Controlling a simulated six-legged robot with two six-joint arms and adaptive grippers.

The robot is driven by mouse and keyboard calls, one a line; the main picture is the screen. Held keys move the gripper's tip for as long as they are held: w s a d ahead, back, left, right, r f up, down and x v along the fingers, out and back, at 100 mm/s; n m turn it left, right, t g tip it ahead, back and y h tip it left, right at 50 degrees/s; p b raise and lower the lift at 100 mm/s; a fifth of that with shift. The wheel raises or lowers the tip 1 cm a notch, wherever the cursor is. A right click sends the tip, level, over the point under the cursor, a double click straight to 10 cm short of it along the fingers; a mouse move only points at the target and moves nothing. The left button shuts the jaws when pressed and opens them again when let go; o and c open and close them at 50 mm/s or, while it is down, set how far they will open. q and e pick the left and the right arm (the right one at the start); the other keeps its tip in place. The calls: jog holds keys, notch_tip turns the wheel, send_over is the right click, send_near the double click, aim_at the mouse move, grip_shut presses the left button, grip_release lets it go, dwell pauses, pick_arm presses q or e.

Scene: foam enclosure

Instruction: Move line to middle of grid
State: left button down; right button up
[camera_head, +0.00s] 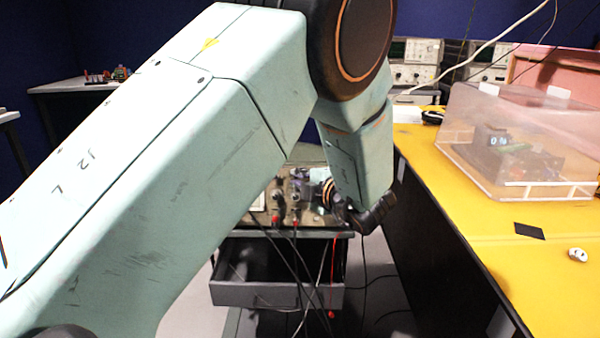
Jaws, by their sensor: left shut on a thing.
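A bench instrument with a knobbed front panel (288,198) stands low at the centre, partly behind my left arm. Red and black leads hang from its sockets. My left gripper (332,193) is at the right part of this panel, small and dark. It is shut on what appears to be a knob, though its fingers largely hide the contact. No screen, grid or line shows; my arm covers much of the area beside the panel. My right gripper is not in view.
An open grey drawer (275,295) hangs below the instrument with cables across it. A yellow table (470,225) on the right bears a clear plastic cover (520,185) over a device. Other instruments (415,62) stand behind. Small items sit on a left table (70,88).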

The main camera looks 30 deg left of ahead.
pick_arm(q)
jog(key=n+h+p, duration=0.1)
jog(key=n, duration=0.1)
jog(key=r+n+g+p, duration=0.1)
jog(key=n, duration=0.1)
jog(key=shift+w+a+h, duration=0.1)
jog(key=shift+w+h, duration=0.1)
jog(key=shift+h, duration=0.2)
jog(key=shift+n, duration=0.4)
jog(key=c, duration=1.8)
grip_release()
jog(key=shift+o, duration=0.7)
jog(key=shift+w+f, duration=0.1)
jog(key=shift+f, duration=0.15)
notch_tip(320, 180, up, 10)
